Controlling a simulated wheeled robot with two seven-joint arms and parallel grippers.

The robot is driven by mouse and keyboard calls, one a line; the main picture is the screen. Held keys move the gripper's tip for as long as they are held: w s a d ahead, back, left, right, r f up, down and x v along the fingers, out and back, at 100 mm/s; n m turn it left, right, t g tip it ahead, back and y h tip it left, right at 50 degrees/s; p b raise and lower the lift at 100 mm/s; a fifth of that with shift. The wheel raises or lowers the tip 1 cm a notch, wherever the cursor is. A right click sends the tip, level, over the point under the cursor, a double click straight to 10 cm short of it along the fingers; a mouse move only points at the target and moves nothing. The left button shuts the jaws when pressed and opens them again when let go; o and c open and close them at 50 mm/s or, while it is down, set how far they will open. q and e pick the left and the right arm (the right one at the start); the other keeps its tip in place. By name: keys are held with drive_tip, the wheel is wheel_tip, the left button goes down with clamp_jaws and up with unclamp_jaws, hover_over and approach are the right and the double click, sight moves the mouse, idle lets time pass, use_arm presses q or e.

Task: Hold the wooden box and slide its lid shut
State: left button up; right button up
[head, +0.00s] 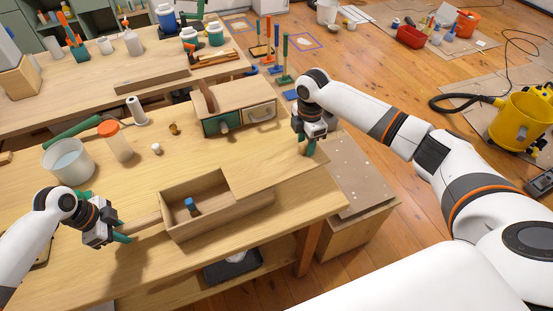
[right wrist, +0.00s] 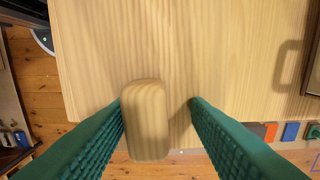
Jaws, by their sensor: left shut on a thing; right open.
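The wooden box (head: 205,224) lies near the front edge of the workbench, its left part open, with a small blue-topped item (head: 191,205) inside. Its pale wooden lid (head: 265,172) covers the right part and sticks out to the right; it also fills much of the right wrist view (right wrist: 220,60). My left gripper (head: 122,232) is shut on the handle (head: 147,220) at the box's left end. My right gripper (head: 307,146) is open at the lid's right end. In the right wrist view, the lid's rounded knob (right wrist: 147,120) stands between the green fingers, nearer the left finger.
A small drawer unit (head: 234,108) stands behind the lid, close to my right gripper. A white bucket (head: 68,160), an orange-capped jar (head: 115,142) and a green-handled tool (head: 75,132) stand or lie behind the box. The bench surface (head: 130,185) left of the box is mostly clear.

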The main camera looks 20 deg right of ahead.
sight(255, 169)
drive_tip(key=c, duration=0.8)
drive_tip(key=shift+s+a, duration=0.2)
drive_tip(key=shift+a, duration=2.55)
drive_tip(key=shift+s+a, duration=0.2)
drive_tip(key=shift+a, duration=2.3)
drive_tip(key=shift+s+a, duration=0.2)
drive_tip(key=shift+a, duration=2.5)
